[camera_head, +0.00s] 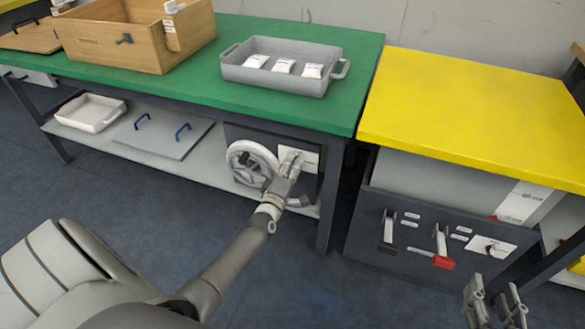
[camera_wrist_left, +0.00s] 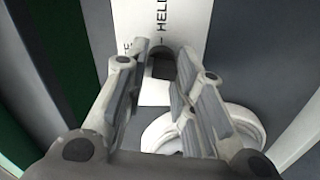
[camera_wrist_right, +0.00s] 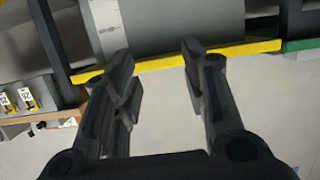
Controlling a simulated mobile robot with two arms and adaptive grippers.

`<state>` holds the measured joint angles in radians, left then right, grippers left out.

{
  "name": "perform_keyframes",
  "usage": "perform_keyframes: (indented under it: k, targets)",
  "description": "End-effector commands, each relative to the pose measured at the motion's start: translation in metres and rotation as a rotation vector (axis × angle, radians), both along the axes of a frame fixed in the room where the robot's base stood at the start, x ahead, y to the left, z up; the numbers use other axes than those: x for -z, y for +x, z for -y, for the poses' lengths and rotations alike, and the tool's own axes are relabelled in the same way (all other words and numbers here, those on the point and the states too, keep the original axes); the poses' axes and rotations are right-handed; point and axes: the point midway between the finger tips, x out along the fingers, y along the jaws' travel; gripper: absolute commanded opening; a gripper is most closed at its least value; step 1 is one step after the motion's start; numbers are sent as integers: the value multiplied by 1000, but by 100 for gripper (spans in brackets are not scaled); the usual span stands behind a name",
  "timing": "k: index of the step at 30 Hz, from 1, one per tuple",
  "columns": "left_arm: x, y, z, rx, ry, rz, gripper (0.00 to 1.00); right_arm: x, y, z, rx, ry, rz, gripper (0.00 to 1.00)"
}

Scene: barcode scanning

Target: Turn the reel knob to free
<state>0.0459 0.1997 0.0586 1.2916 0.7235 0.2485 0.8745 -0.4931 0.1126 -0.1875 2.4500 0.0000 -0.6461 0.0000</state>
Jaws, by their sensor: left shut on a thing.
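The reel (camera_head: 252,165) is a pale wheel on the dark panel under the green table. A white label plate (camera_head: 309,160) is beside it. My left gripper (camera_head: 290,165) reaches this plate and covers the knob in the head view. In the left wrist view the dark reel knob (camera_wrist_left: 163,66) shows between the fingertips, in front of the plate (camera_wrist_left: 180,25), which reads "HELD" with part of another word. The left gripper (camera_wrist_left: 164,75) is shut on the knob. Part of the reel (camera_wrist_left: 240,122) curves behind the fingers. My right gripper (camera_head: 496,302) is open and empty.
A grey tray (camera_head: 278,83) with several white packets and a wooden box (camera_head: 135,45) stand on the green table (camera_head: 225,105). A yellow table (camera_head: 470,115) stands to the right, with a dark lever panel (camera_head: 420,240) below. A table leg (camera_head: 331,200) is close to my left gripper.

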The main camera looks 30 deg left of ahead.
Motion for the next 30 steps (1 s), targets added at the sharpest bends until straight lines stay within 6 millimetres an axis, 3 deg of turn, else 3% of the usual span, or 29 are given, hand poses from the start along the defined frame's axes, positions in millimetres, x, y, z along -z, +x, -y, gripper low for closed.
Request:
perform_keyframes:
  k: [12,28,29,30]
  targets:
    - [2,-1,0,0,-176,41,1,-25,8,-6,-8,34,137,40]
    - [2,-1,-1,-1,-198,46,0,-29,9,-6,-10,39,156,40]
    - [2,-1,-1,-1,-198,46,26,-29,9,-6,-10,39,156,40]
    - [2,-1,-1,-1,-198,46,31,-29,9,-6,-10,39,156,40]
